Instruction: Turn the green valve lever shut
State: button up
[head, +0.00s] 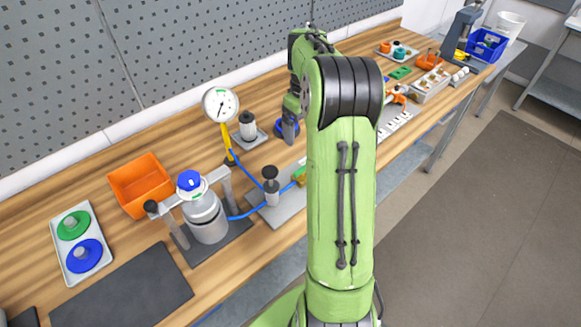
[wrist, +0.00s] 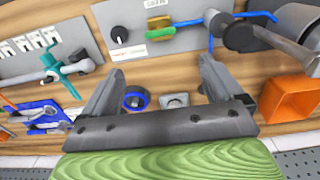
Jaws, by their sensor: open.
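The green valve lever (wrist: 159,33) shows in the wrist view with a yellowish body, on a grey plate (wrist: 103,12) with a blue tube running from it. In the head view only a bit of green (head: 299,174) shows, and my arm hides the rest. My gripper (wrist: 162,68) is open and empty, its two fingers spread apart below the lever in the wrist picture and not touching it. In the head view my gripper (head: 289,130) hangs above the bench, behind the plate.
A steel vessel (head: 208,220) with a blue cap, a pressure gauge (head: 220,104) and a black-topped fitting (head: 271,186) stand left of the lever. An orange bin (head: 141,185) and a tray (head: 59,231) lie farther left. A blue ring (wrist: 135,102) lies near my fingers.

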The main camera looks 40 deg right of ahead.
aim_at(302, 168)
notch_tip(302, 168, down, 15)
jog(key=shift+r+b, duration=0.1)
jog(key=shift+b, duration=0.75)
jog(key=c, duration=1)
